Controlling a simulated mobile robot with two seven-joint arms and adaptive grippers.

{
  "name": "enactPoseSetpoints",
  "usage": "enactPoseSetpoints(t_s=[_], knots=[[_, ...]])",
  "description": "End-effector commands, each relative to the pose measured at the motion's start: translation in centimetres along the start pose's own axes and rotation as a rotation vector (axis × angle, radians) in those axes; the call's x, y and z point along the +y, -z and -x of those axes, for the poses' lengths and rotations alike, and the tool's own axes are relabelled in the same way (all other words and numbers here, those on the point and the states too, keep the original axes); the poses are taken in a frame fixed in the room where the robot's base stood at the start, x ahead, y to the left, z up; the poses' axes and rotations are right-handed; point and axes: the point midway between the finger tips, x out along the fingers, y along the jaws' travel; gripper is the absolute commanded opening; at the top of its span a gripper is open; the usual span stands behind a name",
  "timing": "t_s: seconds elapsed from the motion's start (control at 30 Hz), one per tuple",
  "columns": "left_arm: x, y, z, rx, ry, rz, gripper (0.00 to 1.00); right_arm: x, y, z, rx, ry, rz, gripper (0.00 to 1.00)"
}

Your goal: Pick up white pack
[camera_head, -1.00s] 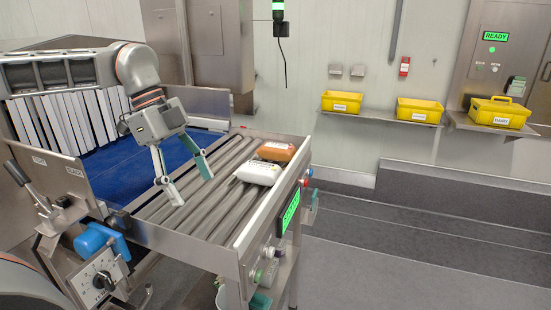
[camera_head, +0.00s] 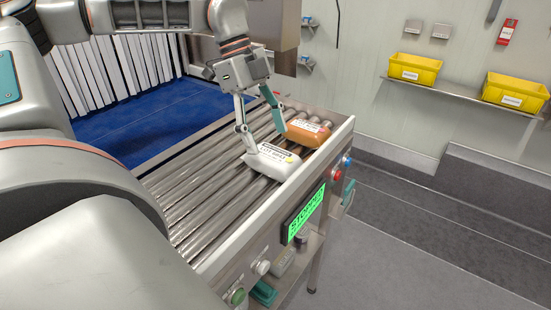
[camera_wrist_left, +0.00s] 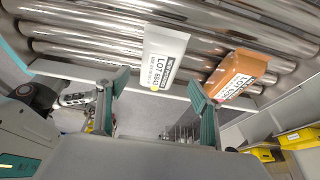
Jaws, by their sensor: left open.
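The white pack (camera_head: 270,167), with a printed label, lies flat on the metal rollers near the front rail. My left gripper (camera_head: 265,140) is open above it, fingers pointing down. One fingertip appears close to the pack's far left end; contact cannot be told. In the left wrist view the white pack (camera_wrist_left: 164,58) lies ahead of the gap between the two fingers (camera_wrist_left: 159,86). The orange-brown pack (camera_head: 308,134) lies just beyond it; in the wrist view it is near the right finger. My right gripper is not in view.
The roller conveyor (camera_head: 190,195) has a raised metal side rail (camera_head: 275,200) with a green display (camera_head: 303,214). The blue belt (camera_head: 140,125) and white strip curtain (camera_head: 125,65) are at left. Yellow bins (camera_head: 414,69) stand on a wall shelf. The nearer rollers are clear.

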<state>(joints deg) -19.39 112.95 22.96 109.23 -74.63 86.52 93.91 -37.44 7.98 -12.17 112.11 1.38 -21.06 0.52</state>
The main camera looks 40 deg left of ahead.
Motion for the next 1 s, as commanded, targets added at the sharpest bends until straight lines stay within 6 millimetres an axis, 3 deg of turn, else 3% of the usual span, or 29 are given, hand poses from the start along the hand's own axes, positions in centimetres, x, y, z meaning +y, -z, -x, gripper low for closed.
enactPoseSetpoints(t_s=[0.4,0.73,0.93,1.0], knots=[[0.5,-0.6,-4.8,-0.001,0.0,0.0,0.65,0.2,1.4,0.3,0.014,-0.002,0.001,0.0],[0.5,-0.6,-5.2,0.0,0.002,0.001,0.65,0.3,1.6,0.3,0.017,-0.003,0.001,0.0],[0.5,-0.6,-5.2,0.0,0.002,0.001,0.13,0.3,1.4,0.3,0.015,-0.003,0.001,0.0],[0.4,-0.5,-5.1,0.0,0.003,0.0,0.12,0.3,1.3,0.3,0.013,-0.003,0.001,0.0]])
